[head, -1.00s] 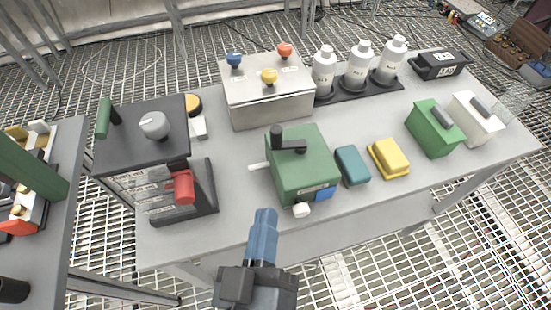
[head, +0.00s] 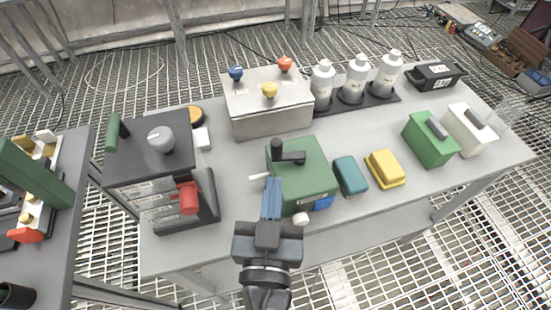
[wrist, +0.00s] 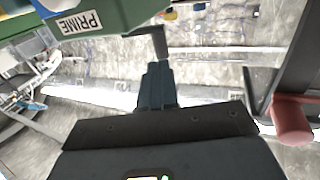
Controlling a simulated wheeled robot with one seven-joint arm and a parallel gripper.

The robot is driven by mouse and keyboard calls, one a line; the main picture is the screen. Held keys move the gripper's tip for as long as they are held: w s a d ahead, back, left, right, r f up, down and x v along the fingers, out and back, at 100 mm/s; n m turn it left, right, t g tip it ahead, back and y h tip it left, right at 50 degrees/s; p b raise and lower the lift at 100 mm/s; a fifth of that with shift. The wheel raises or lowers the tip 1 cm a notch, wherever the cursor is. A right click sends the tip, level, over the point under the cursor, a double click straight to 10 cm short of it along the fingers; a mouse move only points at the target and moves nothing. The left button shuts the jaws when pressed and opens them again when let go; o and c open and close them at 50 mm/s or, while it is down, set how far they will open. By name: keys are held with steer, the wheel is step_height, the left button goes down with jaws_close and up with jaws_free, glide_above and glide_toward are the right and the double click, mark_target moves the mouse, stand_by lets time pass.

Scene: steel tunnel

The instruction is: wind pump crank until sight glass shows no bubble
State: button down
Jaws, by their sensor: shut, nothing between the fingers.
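The green pump box (head: 312,181) stands at the front middle of the table, with a black crank (head: 287,153) on top. A white stub sticks out of its left side and a white knob (head: 300,219) sits at its front. A blue panel is on its front edge. In the wrist view the green box (wrist: 100,18) fills the upper left, with a label reading PRIME. My gripper (head: 272,183) is shut and empty, at the box's front left corner and apart from the crank. It shows in the wrist view too (wrist: 157,68). I cannot make out a sight glass or bubble.
A dark-topped unit with a red handle (head: 188,198) stands to the left. A steel box (head: 270,118) with coloured knobs and several white bottles stand behind. Teal (head: 350,175) and yellow (head: 385,169) blocks lie to the right. The table's front strip is clear.

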mark_target(272, 154)
steer(key=shift+w+d+p, duration=0.2)
steer(key=shift+w+p, duration=0.55)
steer(key=shift+w, duration=1.8)
steer(key=shift+f, duration=0.1)
steer(key=shift+w+a+m+h+b, duration=0.15)
steer(key=shift+m+h+b, duration=0.25)
steer(key=shift+h+b, duration=0.3)
steer(key=shift+w+h+b, duration=0.1)
steer(key=shift+h+b, duration=0.2)
steer(key=shift+b, duration=0.3)
steer(key=m+h+b, duration=0.1)
steer(key=h+b, duration=0.1)
steer(key=b, duration=0.1)
steer(key=w+a+m+g+h+b, duration=0.1)
steer(key=b, duration=0.1)
steer(key=shift+f+m, duration=0.3)
steer(key=w+b, duration=0.2)
steer(key=b, duration=0.2)
steer(key=w+b, duration=0.3)
steer(key=b, duration=0.2)
steer(key=shift+a+r+b, duration=0.1)
steer(key=shift+r+b, duration=0.1)
steer(key=shift+b, duration=0.1)
steer(key=shift+w+r, duration=0.15)
steer(key=shift+w, duration=0.05)
steer(key=shift+s, duration=0.1)
